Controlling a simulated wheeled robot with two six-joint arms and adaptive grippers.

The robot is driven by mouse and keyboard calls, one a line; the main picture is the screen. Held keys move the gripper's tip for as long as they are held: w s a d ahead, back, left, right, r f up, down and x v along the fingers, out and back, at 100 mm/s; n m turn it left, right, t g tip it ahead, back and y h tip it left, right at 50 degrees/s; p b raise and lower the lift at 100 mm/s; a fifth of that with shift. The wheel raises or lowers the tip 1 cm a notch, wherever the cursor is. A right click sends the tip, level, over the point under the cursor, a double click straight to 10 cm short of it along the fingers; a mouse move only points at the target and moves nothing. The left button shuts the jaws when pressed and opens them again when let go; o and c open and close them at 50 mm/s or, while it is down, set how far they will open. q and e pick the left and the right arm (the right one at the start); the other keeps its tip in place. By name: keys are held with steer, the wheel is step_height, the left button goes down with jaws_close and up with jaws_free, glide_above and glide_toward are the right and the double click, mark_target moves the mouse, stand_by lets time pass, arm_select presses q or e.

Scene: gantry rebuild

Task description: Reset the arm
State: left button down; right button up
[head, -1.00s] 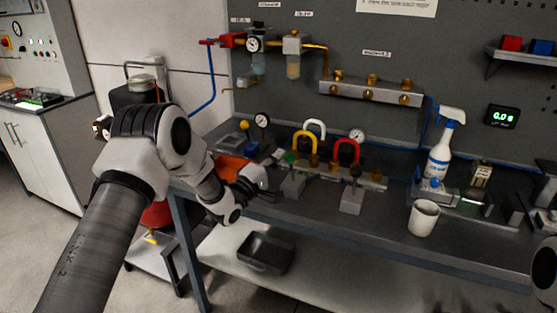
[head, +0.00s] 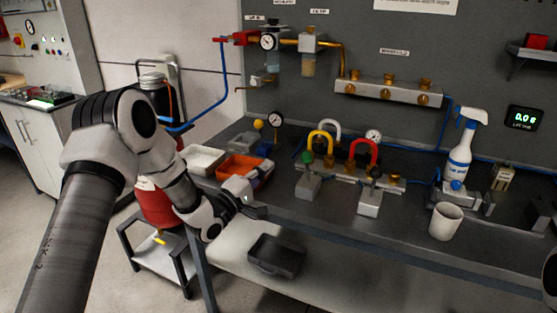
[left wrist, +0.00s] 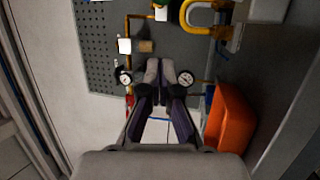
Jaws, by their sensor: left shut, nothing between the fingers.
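My left arm comes in from the left in the head view. Its gripper (head: 250,199) is at the front left edge of the workbench (head: 330,224), just in front of the orange bin (head: 243,167). In the left wrist view, the left gripper's fingers (left wrist: 160,68) are together and empty, with the orange bin (left wrist: 231,118) to their right. My right gripper is out of view; only a bit of what looks like my right arm shows at the lower right edge of the head view.
Padlocks in yellow (head: 321,141) and red (head: 365,152) stand on the bench with gauges and valves. A white cup (head: 445,221) and a spray bottle (head: 462,153) stand at right. A dark tray (head: 275,256) lies on the lower shelf. A red tank (head: 153,203) stands left of the bench.

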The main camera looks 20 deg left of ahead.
arm_select(q)
steer(key=s+d+f+m+g+y, duration=0.1)
steer(key=s+d+f+g, duration=0.2)
steer(key=s+f, duration=0.5)
steer(key=s+d+f+g+y, duration=0.1)
steer(key=s+d+f+g, duration=0.25)
steer(key=f, duration=0.75)
steer(key=s+d+f+m+g, duration=0.1)
steer(key=s+d+f+g, duration=0.3)
steer(key=f, duration=0.6)
steer(key=s+a+f+m+g+y, duration=0.1)
steer(key=s+a+f+m+g, duration=0.1)
steer(key=s, duration=0.6)
steer(key=s+a+f+m+g+y, duration=0.1)
steer(key=s+m+g, duration=0.3)
steer(key=s, duration=0.5)
steer(key=s+a+f+m+g+y, duration=0.2)
steer(key=s+f+m+g, duration=0.1)
steer(key=s, duration=0.6)
steer(key=shift+a+f+m, duration=0.35)
steer(key=shift+f+m, duration=0.15)
steer(key=shift+m, duration=0.5)
